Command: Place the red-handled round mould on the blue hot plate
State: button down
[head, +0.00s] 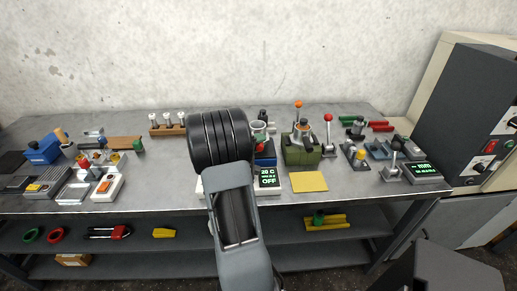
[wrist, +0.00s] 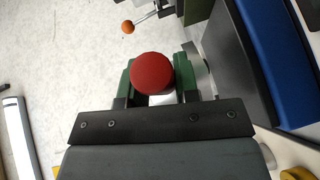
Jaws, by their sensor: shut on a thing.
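My gripper (wrist: 155,85) is shut on the red handle (wrist: 152,73) of the round mould, with a green finger on each side of it. Part of the mould's grey metal body (wrist: 201,72) shows beyond the fingers, close to a dark plate. The blue hot plate (wrist: 282,60) lies along the right of the wrist view. In the head view my arm hides most of the gripper. A grey round rim (head: 258,126), apparently the mould's, shows just above the hot plate (head: 265,161). I cannot tell whether the mould touches it.
A green press (head: 302,153) with an orange-tipped lever stands right of the hot plate. A display (head: 268,178) reading 20 C and OFF sits in front of the plate. A yellow pad (head: 308,182) lies nearby. A wooden rack (head: 167,130) stands to the left.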

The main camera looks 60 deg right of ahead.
jog(key=shift+f, duration=1.35)
jog(key=shift+f, duration=0.15)
jog(key=c, duration=0.8)
grip_release()
jog(key=shift+c, duration=0.2)
